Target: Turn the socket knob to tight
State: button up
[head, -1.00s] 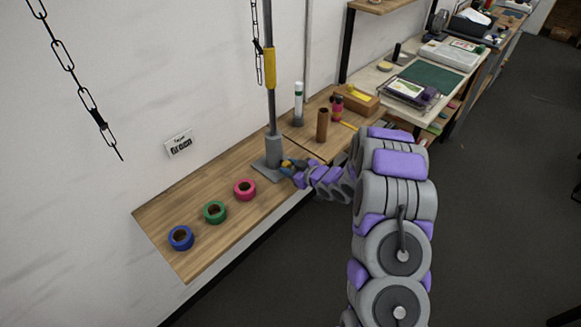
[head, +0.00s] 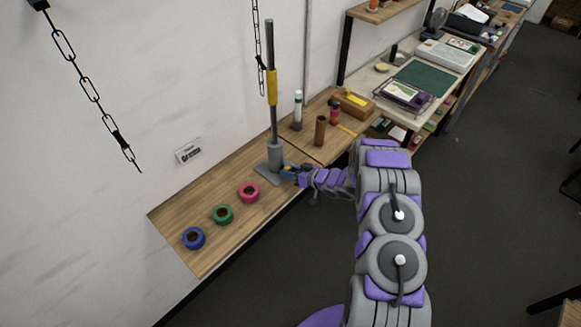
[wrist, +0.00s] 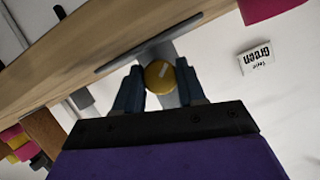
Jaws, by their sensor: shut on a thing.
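The socket (head: 275,155) is a grey upright holder on a flat base plate at the front of the wooden shelf, with a grey pole (head: 270,110) standing in it. The knob (wrist: 159,77) is round and yellow with a pale mark, seen close up in the wrist view. My gripper (wrist: 160,92) has its two dark blue fingers on either side of the knob, shut on it. In the head view my gripper (head: 287,171) is at the right side of the socket, and the knob is too small to make out there.
Blue (head: 194,238), green (head: 223,215) and pink (head: 249,193) tape rolls lie on the left of the shelf. Chains hang by the wall.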

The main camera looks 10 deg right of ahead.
jog(key=shift+w+d+r+m+y+p, duration=0.1)
jog(key=shift+m+y+p, duration=0.35)
jog(key=shift+m, duration=0.15)
jog(key=o, duration=0.9)
jog(key=shift+o, duration=0.8)
jog(key=shift+f, duration=0.2)
